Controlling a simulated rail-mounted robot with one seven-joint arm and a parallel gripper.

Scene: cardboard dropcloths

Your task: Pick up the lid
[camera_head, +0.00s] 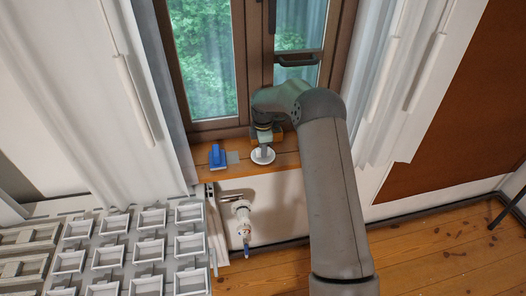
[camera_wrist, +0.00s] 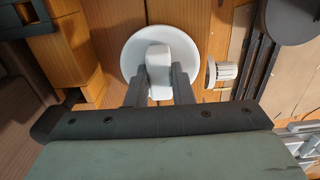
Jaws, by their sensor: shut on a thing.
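The lid (camera_head: 263,157) is a white round disc at the wooden windowsill, below my wrist in the head view. In the wrist view the lid (camera_wrist: 136,48) shows from above, with a raised pale handle (camera_wrist: 158,58) across its middle. My gripper (camera_wrist: 160,82) has its two dark fingers on either side of this handle, shut on it. In the head view my wrist hides the handle and fingertips. I cannot tell whether the lid touches the sill or hangs just above it.
A blue object (camera_head: 218,156) stands on the sill (camera_head: 286,160) left of the lid, beside a small grey flat piece (camera_head: 233,157). The window (camera_head: 200,60) is close behind. White trays (camera_head: 112,226) fill the lower left.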

